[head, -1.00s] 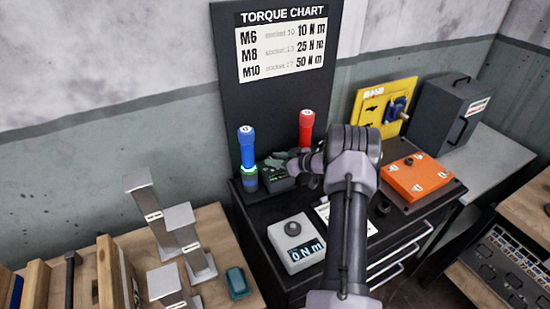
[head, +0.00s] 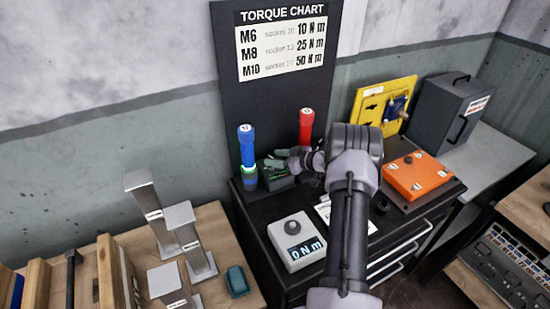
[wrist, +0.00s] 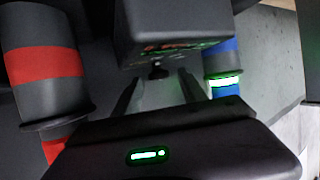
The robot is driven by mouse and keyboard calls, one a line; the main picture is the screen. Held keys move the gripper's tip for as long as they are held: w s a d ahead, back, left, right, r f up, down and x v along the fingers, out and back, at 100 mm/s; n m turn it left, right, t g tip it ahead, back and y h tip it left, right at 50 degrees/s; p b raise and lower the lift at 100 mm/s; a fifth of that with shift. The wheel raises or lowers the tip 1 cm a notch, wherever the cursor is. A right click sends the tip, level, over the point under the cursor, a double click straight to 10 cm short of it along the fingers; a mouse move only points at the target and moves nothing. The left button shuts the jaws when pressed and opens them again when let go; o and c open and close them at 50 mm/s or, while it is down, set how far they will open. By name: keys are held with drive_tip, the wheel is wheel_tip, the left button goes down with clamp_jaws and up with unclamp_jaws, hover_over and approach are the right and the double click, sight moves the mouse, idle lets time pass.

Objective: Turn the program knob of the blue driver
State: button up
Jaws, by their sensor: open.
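The blue driver (head: 247,148) stands upright at the back left of the dark cabinet, with a green-lit ring low on it. In the wrist view it shows at the right (wrist: 223,62), partly cut off. A dark box (head: 277,180) stands beside it; in the wrist view it is at the top (wrist: 170,28), with a small dark knob (wrist: 157,71) on its near side. I cannot tell whether this is the program knob. My gripper (wrist: 158,80) is open, one finger on each side of the small knob, with gaps visible. In the head view my gripper (head: 274,160) is over the box.
The red driver (head: 306,127) stands to the right of the gripper; it looms at left in the wrist view (wrist: 43,65). A torque meter (head: 296,243) reading 0 N m sits in front. An orange housing (head: 418,176) is to the right. The dark chart board (head: 240,100) rises behind.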

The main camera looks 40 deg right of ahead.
drive_tip(key=p+v, duration=0.3)
drive_tip(key=v, duration=1.4)
